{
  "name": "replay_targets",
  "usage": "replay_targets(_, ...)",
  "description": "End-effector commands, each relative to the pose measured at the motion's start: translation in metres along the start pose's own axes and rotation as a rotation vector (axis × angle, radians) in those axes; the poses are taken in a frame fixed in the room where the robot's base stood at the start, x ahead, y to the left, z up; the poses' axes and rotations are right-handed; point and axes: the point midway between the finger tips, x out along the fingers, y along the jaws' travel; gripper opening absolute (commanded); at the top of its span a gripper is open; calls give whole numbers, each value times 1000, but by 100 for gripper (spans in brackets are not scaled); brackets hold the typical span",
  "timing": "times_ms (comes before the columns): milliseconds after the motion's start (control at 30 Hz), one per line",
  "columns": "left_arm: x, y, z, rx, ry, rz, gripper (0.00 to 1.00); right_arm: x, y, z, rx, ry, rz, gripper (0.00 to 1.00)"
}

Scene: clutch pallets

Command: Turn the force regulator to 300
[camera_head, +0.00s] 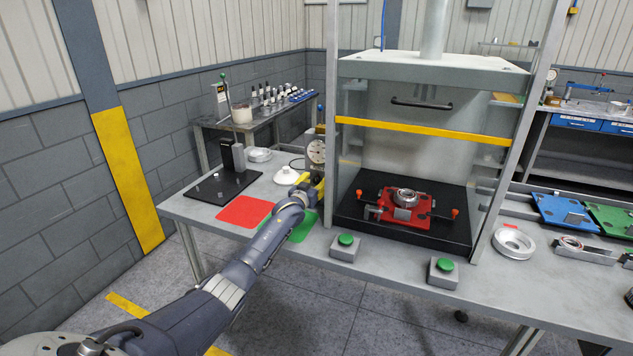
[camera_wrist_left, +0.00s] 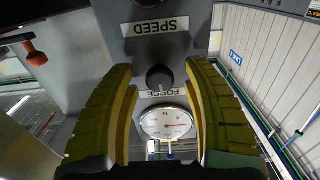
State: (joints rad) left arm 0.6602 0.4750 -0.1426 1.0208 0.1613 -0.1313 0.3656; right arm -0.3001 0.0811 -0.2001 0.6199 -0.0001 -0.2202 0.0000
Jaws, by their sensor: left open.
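The force regulator, a dark round knob (camera_wrist_left: 159,77), sits on a grey panel beside the upside-down label FORCE. A round white gauge (camera_wrist_left: 166,122) with a red needle is next to it; its numbers are too small to read. The gauge also shows in the head view (camera_head: 316,150) at the left post of the press. My left gripper (camera_wrist_left: 160,112) has yellow fingers, open, one on each side of the knob and gauge in the picture, with nothing gripped. In the head view the left gripper (camera_head: 316,186) is in front of the gauge and hides the knob. My right gripper is not in view.
A second knob (camera_wrist_left: 148,3) is by the label SPEED. The press holds a red fixture (camera_head: 402,210) on a black base. Green buttons (camera_head: 345,240) (camera_head: 444,265) stand on the table front. Red (camera_head: 243,211) and green mats lie near my left arm.

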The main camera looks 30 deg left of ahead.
Motion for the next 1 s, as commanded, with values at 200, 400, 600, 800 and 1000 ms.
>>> replay_targets(200,4,0,-1,0,1,0,50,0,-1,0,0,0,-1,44)
replay_targets(400,4,0,0,0,1,0,50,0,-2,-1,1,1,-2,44)
replay_targets(600,4,0,0,-1,1,0,38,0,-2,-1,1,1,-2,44)
replay_targets(800,4,0,0,0,1,0,15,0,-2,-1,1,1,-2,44)
replay_targets(1000,4,0,-1,-1,1,0,0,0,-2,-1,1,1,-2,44)
